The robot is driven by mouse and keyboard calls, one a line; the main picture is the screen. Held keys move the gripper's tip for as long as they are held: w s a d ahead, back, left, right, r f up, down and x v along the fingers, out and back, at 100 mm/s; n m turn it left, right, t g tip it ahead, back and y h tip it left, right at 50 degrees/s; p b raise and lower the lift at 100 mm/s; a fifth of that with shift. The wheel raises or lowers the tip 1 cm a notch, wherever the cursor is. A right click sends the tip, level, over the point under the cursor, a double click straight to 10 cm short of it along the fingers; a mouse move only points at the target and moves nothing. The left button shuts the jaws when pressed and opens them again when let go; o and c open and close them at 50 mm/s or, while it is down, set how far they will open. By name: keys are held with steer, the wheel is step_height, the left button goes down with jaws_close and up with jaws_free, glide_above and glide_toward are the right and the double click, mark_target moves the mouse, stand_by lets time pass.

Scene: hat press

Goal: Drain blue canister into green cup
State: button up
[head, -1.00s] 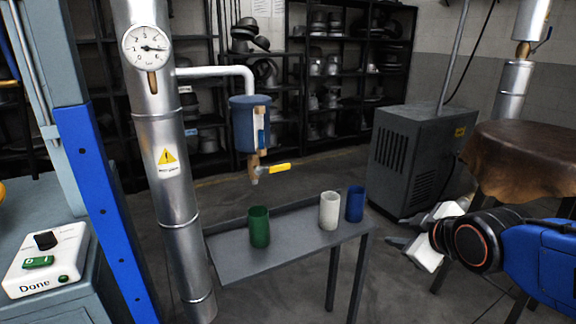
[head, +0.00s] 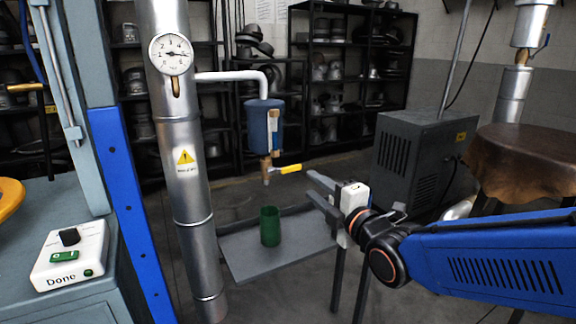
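The blue canister (head: 258,127) hangs from a white pipe, with a brass outlet (head: 267,172) under it. A yellow valve handle (head: 291,169) sticks out to the right from the outlet. The green cup (head: 270,227) stands upright on the grey metal table (head: 262,261), below the outlet in the picture; I cannot tell if it is exactly under it in depth. My gripper (head: 310,183) is open and empty, its two fingers pointing left, to the right of and slightly below the handle's end and apart from it. The white and blue cups are hidden behind my gripper and arm.
A steel column (head: 185,180) with a dial gauge (head: 171,54) stands left of the canister. A white box marked "Done" (head: 72,262) sits at the left. A grey machine (head: 418,165) and a leather-covered stool (head: 525,160) are at the right.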

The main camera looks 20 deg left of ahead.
mark_target(289, 169)
steer(key=x, duration=1.6)
steer(key=shift+w, duration=0.15)
steer(key=shift+a, duration=0.1)
steer(key=shift+c, duration=0.4)
steer(key=shift+f, duration=0.1)
jaws_close()
